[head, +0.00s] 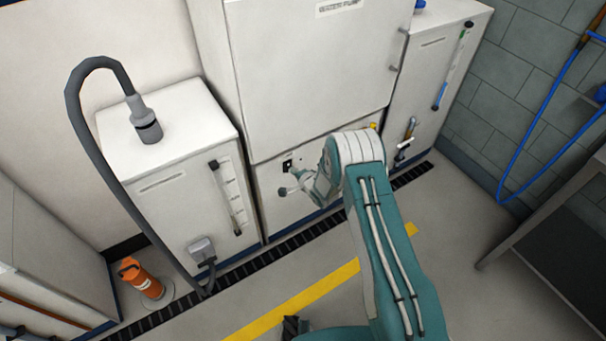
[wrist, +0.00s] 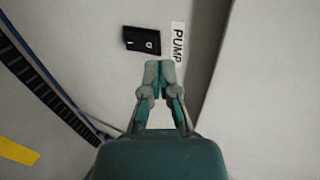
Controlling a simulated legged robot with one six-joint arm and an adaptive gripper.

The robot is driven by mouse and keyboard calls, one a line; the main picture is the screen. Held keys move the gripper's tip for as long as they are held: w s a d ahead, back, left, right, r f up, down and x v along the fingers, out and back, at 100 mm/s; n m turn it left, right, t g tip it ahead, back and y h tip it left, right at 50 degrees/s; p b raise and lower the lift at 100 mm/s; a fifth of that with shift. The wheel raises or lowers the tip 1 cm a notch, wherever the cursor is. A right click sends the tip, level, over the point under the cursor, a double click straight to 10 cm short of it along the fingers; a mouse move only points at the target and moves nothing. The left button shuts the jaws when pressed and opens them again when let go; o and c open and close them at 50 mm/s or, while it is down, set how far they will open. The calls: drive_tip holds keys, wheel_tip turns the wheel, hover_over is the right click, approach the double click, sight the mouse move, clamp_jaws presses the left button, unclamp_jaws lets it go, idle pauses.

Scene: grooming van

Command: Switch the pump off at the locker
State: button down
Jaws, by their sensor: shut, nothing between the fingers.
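The white locker (head: 310,70) stands in the middle of the head view, with a small black pump switch (head: 287,164) on its lower panel. In the wrist view the black rocker switch (wrist: 142,40) shows white marks, next to a white PUMP label (wrist: 178,42). My gripper (wrist: 159,66) is shut and empty, its fingertips just below the switch and label in that picture. I cannot tell whether the tips touch the panel. In the head view my gripper (head: 291,189) is at the lower panel, close to the switch, partly hidden by my arm. Which side of the rocker is pressed is unclear.
A white cabinet (head: 165,165) with a grey hose (head: 88,140) stands on the left, near an orange bottle (head: 140,278). Another white cabinet (head: 440,60) stands on the right. A blue hose (head: 535,150) hangs on the block wall. A dark floor grate (head: 285,230) runs along the cabinets.

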drive_tip(key=s+d+r+n+h, duration=0.2)
drive_tip(key=s+d+r, duration=0.3)
drive_tip(key=r, duration=0.6)
drive_tip(key=s+d+r+n+g+h, duration=0.15)
drive_tip(key=d+r, duration=0.45)
drive_tip(key=r, duration=0.6)
drive_tip(key=s+d+r+n+h, duration=0.25)
drive_tip(key=s+d+r, duration=0.3)
drive_tip(key=r, duration=0.55)
drive_tip(key=s+d+r+n+g, duration=0.1)
drive_tip(key=s+r, duration=0.2)
drive_tip(key=s, duration=0.6)
drive_tip(key=s+d+r+n+g, duration=0.1)
drive_tip(key=s+d+r+n, duration=0.1)
drive_tip(key=s, duration=0.8)
drive_tip(key=s+d+r+n+g+h, duration=0.1)
drive_tip(key=s+r, duration=0.3)
drive_tip(key=s, duration=0.6)
drive_tip(key=shift+s+d+r+n+g, duration=0.25)
drive_tip(key=shift+d+n+g, duration=0.15)
drive_tip(key=shift+n, duration=0.2)
